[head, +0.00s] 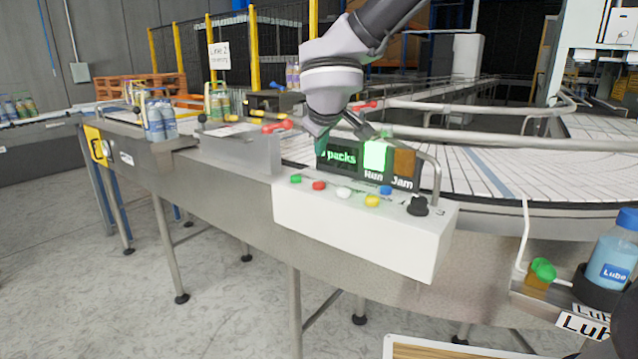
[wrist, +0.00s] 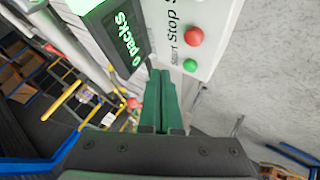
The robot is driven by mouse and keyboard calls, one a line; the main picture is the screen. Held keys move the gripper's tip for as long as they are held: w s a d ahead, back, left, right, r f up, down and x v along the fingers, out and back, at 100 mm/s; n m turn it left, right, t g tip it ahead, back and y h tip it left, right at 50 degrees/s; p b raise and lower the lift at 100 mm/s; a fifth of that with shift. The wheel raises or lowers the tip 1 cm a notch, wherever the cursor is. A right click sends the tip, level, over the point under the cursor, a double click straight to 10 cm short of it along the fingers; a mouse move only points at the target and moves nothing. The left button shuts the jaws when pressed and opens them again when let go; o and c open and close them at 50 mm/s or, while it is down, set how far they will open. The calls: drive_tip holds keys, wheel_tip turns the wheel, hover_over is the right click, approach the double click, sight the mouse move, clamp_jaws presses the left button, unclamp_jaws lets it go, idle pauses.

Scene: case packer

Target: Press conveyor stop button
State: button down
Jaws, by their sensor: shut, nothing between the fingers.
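The white control box (head: 350,228) on the conveyor's side carries a row of buttons in the head view. The red stop button (head: 319,185) is second from the left, beside the green start button (head: 296,179). In the wrist view the red button (wrist: 194,36) lies beside the word "Stop", and the green button (wrist: 190,65) is by "Start". My gripper (head: 322,146) hangs over the box's left part, by the display, above the buttons. In the wrist view its green fingers (wrist: 160,73) are together and empty. Their tips appear left of the green button; contact is not visible.
The dark display (head: 340,157) reading "packs" stands behind the buttons, with a lit green Run lamp (head: 376,156) and an amber Jam lamp (head: 403,163). A bent metal guard (head: 437,180) and a black knob (head: 418,206) are at the right. A blue lube bottle (head: 612,255) stands far right.

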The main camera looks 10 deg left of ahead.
sight(320, 185)
drive_tip(key=shift+f, duration=2.45)
drive_tip(key=shift+f, duration=0.1)
drive_tip(key=shift+f, duration=0.3)
drive_tip(key=shift+f, duration=0.55)
idle(0.6)
drive_tip(key=shift+r, duration=1)
drive_tip(key=shift+r, duration=0.1)
drive_tip(key=shift+r, duration=2.4)
